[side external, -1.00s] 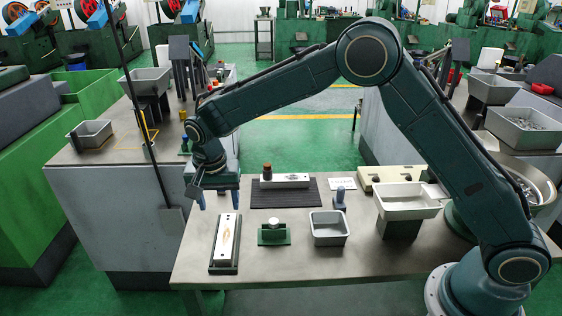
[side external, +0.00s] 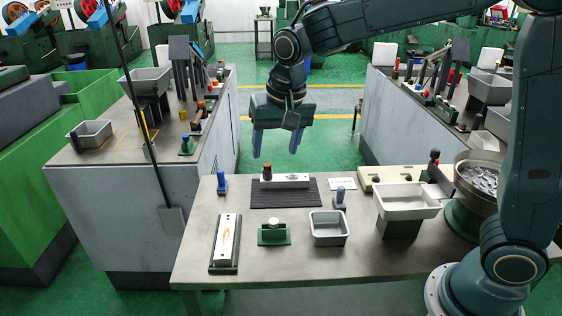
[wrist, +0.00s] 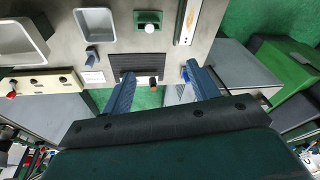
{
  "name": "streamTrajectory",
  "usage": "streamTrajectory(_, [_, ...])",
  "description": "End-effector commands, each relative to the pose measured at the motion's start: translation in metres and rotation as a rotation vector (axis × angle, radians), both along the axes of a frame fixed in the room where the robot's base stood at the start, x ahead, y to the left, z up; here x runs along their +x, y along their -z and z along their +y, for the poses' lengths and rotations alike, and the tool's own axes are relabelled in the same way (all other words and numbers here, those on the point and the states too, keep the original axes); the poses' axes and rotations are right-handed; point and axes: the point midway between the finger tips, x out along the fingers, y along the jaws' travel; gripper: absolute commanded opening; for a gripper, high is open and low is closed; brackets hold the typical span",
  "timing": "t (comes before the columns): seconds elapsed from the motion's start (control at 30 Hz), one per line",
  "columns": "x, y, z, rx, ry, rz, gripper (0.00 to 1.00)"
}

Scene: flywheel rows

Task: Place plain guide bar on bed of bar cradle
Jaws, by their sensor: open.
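A pale bar (side external: 292,181) lies along the back of a black ribbed mat (side external: 285,197). A brown-topped dark peg (side external: 267,171) shows at its left end; I cannot tell whether it is fixed to the bar. At the table's front left is a long dark green base (side external: 222,268) with a pale, bar-shaped top (side external: 227,237) bearing a brownish mark; I cannot tell whether that top is a separate bar. My gripper (side external: 276,153) is open and empty, raised above and behind the mat. The wrist view shows its blue fingers (wrist: 160,73) spread apart, with the mat (wrist: 138,62) beyond.
A blue peg (side external: 221,184) stands left of the mat and a grey-blue peg (side external: 340,198) right of it. A green block with a pale knob (side external: 274,234), a grey bin (side external: 329,229) and a raised tray (side external: 406,202) stand nearby. Table's front strip is clear.

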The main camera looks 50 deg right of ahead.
Motion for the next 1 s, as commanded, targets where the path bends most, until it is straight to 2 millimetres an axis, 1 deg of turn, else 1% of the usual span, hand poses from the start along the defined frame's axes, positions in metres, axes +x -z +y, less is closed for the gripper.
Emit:
streamTrajectory(0.03, [-0.012, -0.01, -0.007, 0.0, -0.019, -0.014, 0.6])
streamTrajectory(0.2, [-0.049, -0.031, -0.026, -0.009, -0.094, -0.05, 0.6])
streamTrajectory(0.33, [-0.079, -0.042, -0.038, -0.019, -0.152, -0.079, 0.6])
streamTrajectory(0.5, [-0.118, -0.051, -0.051, -0.038, -0.225, -0.117, 0.6])
streamTrajectory(0.77, [-0.178, -0.052, -0.066, -0.079, -0.337, -0.176, 0.6])
streamTrajectory(0.9, [-0.207, -0.046, -0.071, -0.106, -0.395, -0.205, 0.6])
streamTrajectory(1.0, [-0.224, -0.042, -0.074, -0.123, -0.427, -0.222, 0.6])
